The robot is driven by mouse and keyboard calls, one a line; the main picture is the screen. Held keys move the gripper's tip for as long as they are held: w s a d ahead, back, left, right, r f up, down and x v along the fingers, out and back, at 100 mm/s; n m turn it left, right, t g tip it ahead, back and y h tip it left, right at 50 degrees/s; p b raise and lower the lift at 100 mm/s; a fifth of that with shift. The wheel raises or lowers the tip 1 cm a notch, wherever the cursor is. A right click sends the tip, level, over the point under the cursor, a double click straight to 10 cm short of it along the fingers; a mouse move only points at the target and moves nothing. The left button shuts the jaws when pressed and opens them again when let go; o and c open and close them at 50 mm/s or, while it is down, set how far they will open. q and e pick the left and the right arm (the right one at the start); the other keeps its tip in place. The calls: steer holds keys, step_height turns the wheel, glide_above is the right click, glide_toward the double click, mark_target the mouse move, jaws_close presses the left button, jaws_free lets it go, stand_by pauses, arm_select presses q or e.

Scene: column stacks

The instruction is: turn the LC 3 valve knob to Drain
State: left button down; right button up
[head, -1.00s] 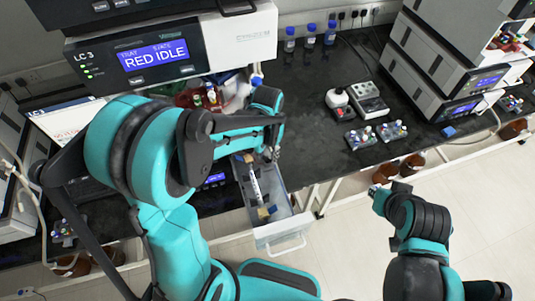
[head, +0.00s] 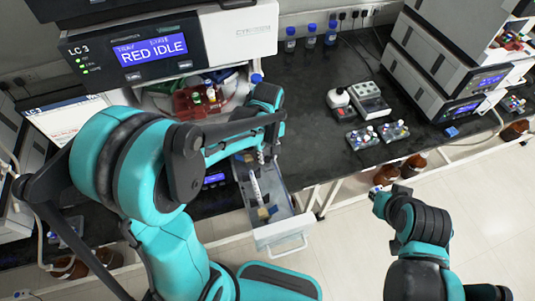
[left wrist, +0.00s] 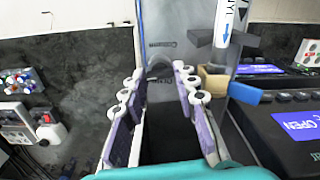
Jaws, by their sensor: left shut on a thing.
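The LC 3 unit (head: 230,35) stands at the upper left in the head view, its screen reading RED IDLE. I cannot make out its valve knob. My left gripper (head: 268,153) is low at the inner end of a pulled-out drawer (head: 280,232). In the left wrist view, my left gripper's fingers (left wrist: 160,108) are shut on a grey curved part (left wrist: 160,64), which I cannot identify for sure. A white labelled tube (left wrist: 224,24) shows beyond them. My right gripper (head: 384,195) is over the floor at the right, its jaws too small to read.
A red tray of vials (head: 200,102) sits under the LC 3 screen. Bottles with blue caps (head: 310,38) stand at the back. Two small devices (head: 370,101) and vial racks (head: 394,131) are on the black bench. Another instrument stack (head: 435,60) is at the right.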

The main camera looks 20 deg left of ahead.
mark_target(268, 157)
arm_select(q)
steer(key=n, duration=0.7)
steer(key=shift+b, duration=0.35)
stand_by(0.4)
steer(key=c, duration=1.2)
jaws_free()
steer(key=shift+d, duration=0.1)
steer(key=shift+o, duration=0.2)
step_height(268, 157, up, 12)
steer(key=shift+s, duration=0.1)
